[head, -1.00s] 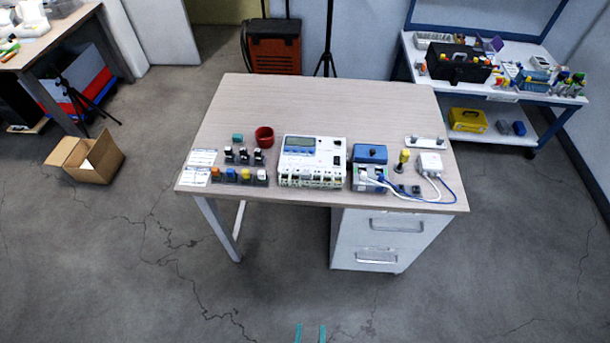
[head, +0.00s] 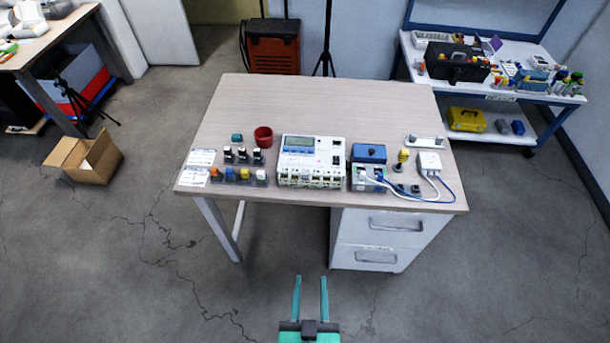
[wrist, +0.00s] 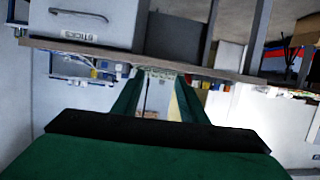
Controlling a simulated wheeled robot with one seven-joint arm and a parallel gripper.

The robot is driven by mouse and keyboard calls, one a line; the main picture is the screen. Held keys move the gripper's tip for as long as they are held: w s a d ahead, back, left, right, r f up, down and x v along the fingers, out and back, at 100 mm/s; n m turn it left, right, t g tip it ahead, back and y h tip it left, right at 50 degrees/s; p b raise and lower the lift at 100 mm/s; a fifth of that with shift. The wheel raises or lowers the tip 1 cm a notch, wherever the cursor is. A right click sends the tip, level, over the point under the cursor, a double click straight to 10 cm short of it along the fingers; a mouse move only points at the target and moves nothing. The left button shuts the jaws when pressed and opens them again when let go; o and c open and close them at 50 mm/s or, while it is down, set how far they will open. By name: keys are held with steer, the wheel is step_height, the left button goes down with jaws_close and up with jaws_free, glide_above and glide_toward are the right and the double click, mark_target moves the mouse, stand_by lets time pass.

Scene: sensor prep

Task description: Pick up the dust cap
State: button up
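My gripper (head: 310,279) has two teal fingers standing apart with nothing between them. It is in front of the desk's near side, low in the head view. In the wrist view its green fingers (wrist: 158,88) also show apart, pointing towards the desk edge. I cannot tell for sure which small item is the dust cap. Candidates on the desk include a row of coloured caps (head: 238,175), several dark-bodied, pale-topped pieces (head: 243,156), a yellow-topped piece (head: 403,157) and small dark pieces (head: 408,189) near the front right edge.
The wooden desk (head: 310,98) holds a white meter device (head: 312,160), a red cup (head: 264,136), a blue box (head: 369,153) and a white box (head: 429,162) with cables. Its back half is clear. White drawers (head: 372,240) stand under its right side.

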steer(key=w+a+r+g, duration=0.1)
steer(key=w+r, duration=0.1)
steer(key=w, duration=1)
steer(key=g, duration=0.1)
glide_toward(305, 174)
steer(key=shift+m+h, duration=0.3)
steer(key=shift+a+x, duration=0.15)
steer(key=shift+x, duration=2)
steer(key=shift+a+x, duration=0.1)
steer(key=shift+x, duration=2.05)
steer(key=shift+r, duration=0.1)
jaws_close()
